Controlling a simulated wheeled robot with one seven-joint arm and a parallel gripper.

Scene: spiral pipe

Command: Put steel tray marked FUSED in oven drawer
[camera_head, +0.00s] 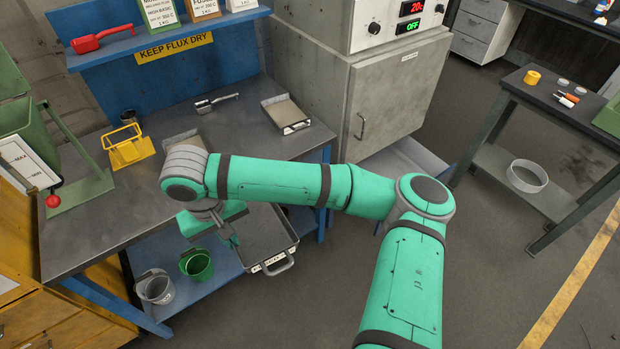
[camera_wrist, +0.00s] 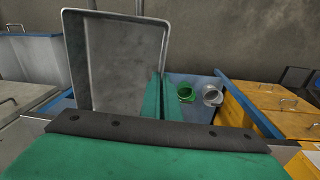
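A dark steel tray (camera_head: 262,232) with a front handle and a white label hangs at the bench's front edge; its label is too small to read. My gripper (camera_head: 228,238) is shut on the tray's side rim. In the wrist view, the green fingers (camera_wrist: 163,98) pinch the rim, and the tray (camera_wrist: 115,60) looks empty. The grey oven (camera_head: 398,95) stands right of the bench, its door closed and its display reading OFF. A pale blue-grey drawer (camera_head: 418,156) appears pulled out below it, partly hidden by my arm. It seems to show at the wrist view's left edge (camera_wrist: 32,62).
Another labelled tray (camera_head: 287,112) with beige contents lies on the bench (camera_head: 95,225); a third (camera_head: 178,140) is partly behind my wrist. A yellow rack (camera_head: 128,148) stands at left. Green (camera_head: 197,264) and grey (camera_head: 155,288) buckets sit on the lower shelf.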

